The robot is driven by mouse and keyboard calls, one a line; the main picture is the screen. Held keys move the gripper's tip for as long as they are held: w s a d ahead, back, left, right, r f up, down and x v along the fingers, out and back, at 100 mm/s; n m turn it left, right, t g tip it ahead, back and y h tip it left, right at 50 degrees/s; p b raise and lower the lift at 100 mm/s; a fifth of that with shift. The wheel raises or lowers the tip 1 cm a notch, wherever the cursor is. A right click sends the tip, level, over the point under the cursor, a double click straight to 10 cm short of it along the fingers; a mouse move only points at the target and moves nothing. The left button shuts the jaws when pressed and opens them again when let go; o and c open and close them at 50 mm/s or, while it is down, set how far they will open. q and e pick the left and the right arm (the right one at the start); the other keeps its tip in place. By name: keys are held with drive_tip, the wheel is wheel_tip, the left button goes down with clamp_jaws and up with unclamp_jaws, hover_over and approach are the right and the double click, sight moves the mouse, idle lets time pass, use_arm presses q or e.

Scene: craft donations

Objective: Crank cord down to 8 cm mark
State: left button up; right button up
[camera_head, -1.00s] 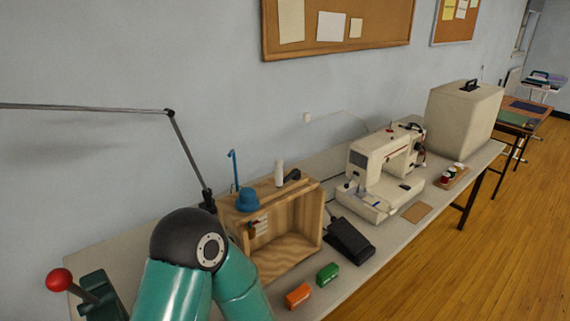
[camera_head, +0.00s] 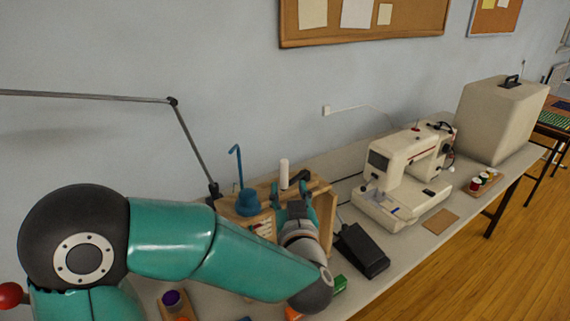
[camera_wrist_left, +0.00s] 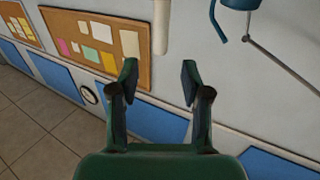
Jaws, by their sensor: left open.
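The wooden box (camera_head: 320,190) stands on the table, its open front partly hidden behind my left arm. A pale strip (camera_head: 263,226) on the box is too small to read. I cannot make out the cord or the 8 cm mark. My left gripper (camera_head: 293,193) is open and empty in front of the box top, below the white cylinder; its fingers (camera_wrist_left: 160,82) are spread in the left wrist view.
A black pedal (camera_head: 362,250) lies right of the box, before the sewing machine (camera_head: 405,170). A green block (camera_head: 338,285) sits near the front edge. A purple item (camera_head: 171,298) shows at the bottom left. A thin jointed metal arm (camera_head: 190,140) rises behind my arm.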

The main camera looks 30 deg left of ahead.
sight(285, 170)
use_arm(q)
drive_tip(key=p+x, duration=0.2)
drive_tip(key=x, duration=0.7)
drive_tip(key=shift+w+a, duration=0.2)
drive_tip(key=shift+a, duration=0.1)
clamp_jaws()
